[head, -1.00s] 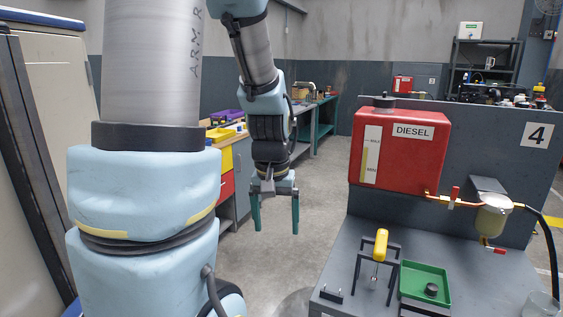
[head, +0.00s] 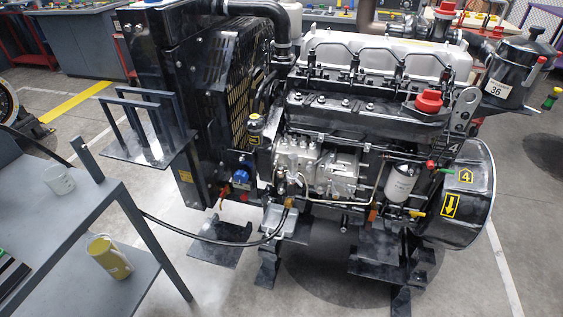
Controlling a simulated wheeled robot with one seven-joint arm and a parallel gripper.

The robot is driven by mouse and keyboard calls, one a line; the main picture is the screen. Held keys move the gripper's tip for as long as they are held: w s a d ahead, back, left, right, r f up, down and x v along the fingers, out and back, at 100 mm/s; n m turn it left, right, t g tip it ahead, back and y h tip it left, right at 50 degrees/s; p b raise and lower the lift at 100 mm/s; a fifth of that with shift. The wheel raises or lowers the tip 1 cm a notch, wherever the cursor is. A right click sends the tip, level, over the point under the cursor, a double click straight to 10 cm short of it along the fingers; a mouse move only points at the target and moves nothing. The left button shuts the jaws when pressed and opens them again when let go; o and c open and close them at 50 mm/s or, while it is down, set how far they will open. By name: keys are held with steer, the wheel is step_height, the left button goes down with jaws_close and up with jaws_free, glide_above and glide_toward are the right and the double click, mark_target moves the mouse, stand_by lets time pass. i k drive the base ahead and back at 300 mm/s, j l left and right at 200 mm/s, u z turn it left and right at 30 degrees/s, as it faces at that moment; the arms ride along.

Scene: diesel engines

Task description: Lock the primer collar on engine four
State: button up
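Engine four (head: 340,130) fills the middle of the head view, marked with a yellow "4" label (head: 466,175) on its dark flywheel housing (head: 478,205). A silver fuel pump (head: 318,165) sits on its near side, with a brass fitting (head: 290,202) below it where a black hose arrives. A white filter (head: 400,183) hangs to the right, with a red-tipped handle (head: 431,165) above and a yellow handle (head: 418,212) below. A blue part (head: 241,173) sits left of the pump. I cannot single out the primer collar at this size. My gripper is out of view.
A grey bench (head: 50,215) stands at the left, with a clear cup (head: 58,180) on top and a yellow jug (head: 108,257) on its lower shelf (head: 125,280). A black hose (head: 215,243) spans from bench to engine. Open floor (head: 535,250) lies at the right.

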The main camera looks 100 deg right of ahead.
mark_target(289, 177)
steer(key=k+j+z, duration=0.1)
steer(key=k+z, duration=0.15)
steer(key=z, duration=0.15)
steer(key=k+z, duration=0.2)
steer(key=z, duration=2.7)
steer(key=i+u, duration=0.1)
steer(key=u, duration=0.3)
steer(key=i+l+u, duration=0.1)
steer(key=u, duration=0.65)
steer(key=i+l+u, duration=0.15)
steer(key=u, duration=0.2)
